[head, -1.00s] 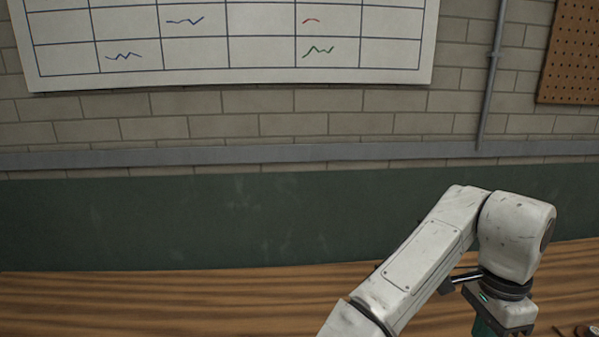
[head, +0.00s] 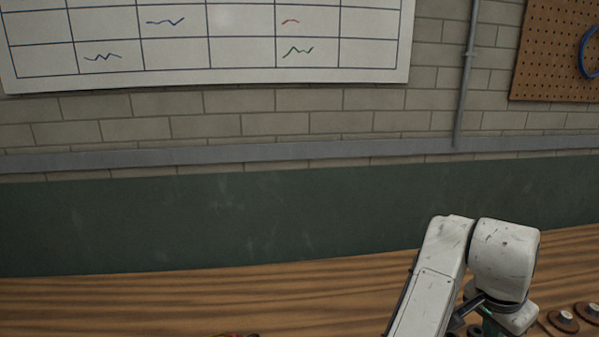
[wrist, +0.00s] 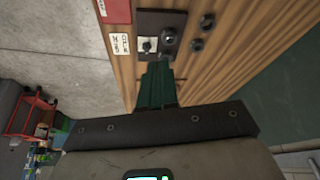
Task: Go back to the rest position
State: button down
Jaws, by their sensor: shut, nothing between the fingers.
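My arm shows at the lower right of the head view, bent over the wooden bench top (head: 150,300). Its end is mostly cut off by the bottom edge there. In the wrist view, my gripper (wrist: 158,72) shows as dark green fingers, closed together with nothing between them. The fingertips point towards a dark plate (wrist: 165,18) with a white label and a small knob on the bench. I cannot tell how far above the bench they are.
Brown discs with metal centres (head: 563,320) lie right of my arm. A pegboard (head: 550,50) and a chart (head: 210,45) hang on the brick wall. In the wrist view, a red cart (wrist: 30,115) stands on the floor at left. The bench's left part looks mostly clear.

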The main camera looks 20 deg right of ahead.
jog(key=s+a+f+n+y, duration=0.1)
jog(key=s+a+f+n, duration=0.3)
jog(key=f, duration=0.4)
jog(key=s+a+f+n+y+b, duration=0.1)
jog(key=s+a+f+n, duration=0.4)
jog(key=a+f+n, duration=0.2)
jog(key=s+a+f+n+y, duration=0.2)
jog(key=s+a+f+n, duration=0.3)
jog(key=a+f, duration=0.4)
notch_tip(320, 180, down, 2)
jog(key=shift+s+f+n+t+b, duration=0.15)
jog(key=shift+n+t+b, duration=0.25)
jog(key=shift+n, duration=0.2)
jog(key=c, duration=1.8)
grip_release()
